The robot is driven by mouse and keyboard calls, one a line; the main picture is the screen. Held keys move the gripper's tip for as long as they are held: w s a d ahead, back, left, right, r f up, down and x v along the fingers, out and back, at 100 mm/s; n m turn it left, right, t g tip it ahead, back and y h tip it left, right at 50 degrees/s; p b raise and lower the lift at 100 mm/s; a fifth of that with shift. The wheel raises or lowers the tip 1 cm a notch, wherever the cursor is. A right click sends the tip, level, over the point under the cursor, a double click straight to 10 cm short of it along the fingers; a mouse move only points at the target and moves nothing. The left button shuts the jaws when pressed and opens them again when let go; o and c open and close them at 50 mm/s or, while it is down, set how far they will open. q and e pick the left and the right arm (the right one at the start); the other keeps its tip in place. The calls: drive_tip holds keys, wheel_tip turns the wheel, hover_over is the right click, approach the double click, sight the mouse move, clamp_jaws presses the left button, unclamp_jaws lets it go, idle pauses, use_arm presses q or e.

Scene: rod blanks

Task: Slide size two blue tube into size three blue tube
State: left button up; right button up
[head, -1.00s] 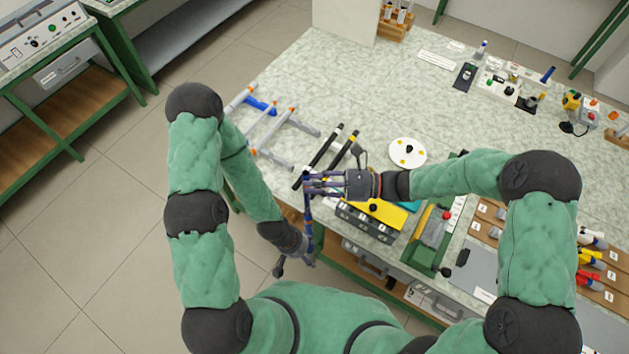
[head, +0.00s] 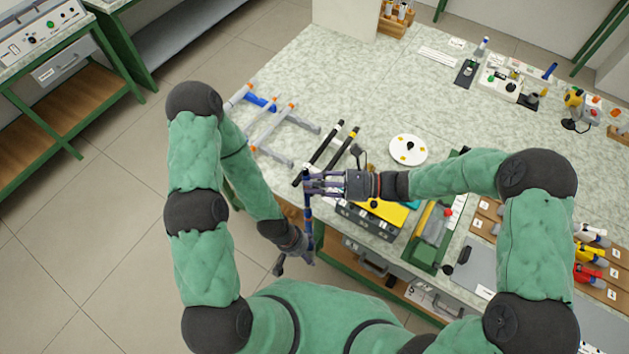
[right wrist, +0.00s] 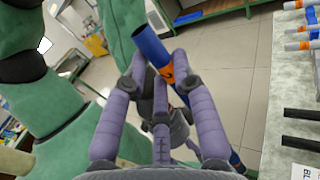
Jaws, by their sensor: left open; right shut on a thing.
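My right gripper (head: 310,183) is shut on a blue tube (head: 308,212) that hangs upright near the table's front edge. In the right wrist view the tube (right wrist: 151,44) slants between the fingertips, with an orange band (right wrist: 167,73) at the grip. My left gripper (head: 308,256) is open, close to the lower end of the tube. Whether it touches the tube I cannot tell. Another blue tube (head: 261,102) lies on the grey rack at the left of the table. I cannot read the tube sizes or see whether one tube is inside another.
The grey rack (head: 285,121) has orange-tipped arms. Two black rods (head: 327,144) lie right of it. A white disc (head: 408,150) and a yellow-topped box (head: 385,212) lie near my right arm. The table's back middle (head: 340,80) is clear.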

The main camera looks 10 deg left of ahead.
drive_tip(key=shift+f+b, duration=1.05)
drive_tip(key=shift+f, duration=0.7)
drive_tip(key=o, duration=0.9)
drive_tip(key=shift+r, duration=0.1)
drive_tip(key=d, duration=0.4)
drive_tip(key=w+d, duration=0.1)
drive_tip(key=d, duration=0.3)
drive_tip(key=w+d, duration=0.1)
drive_tip(key=d, duration=0.3)
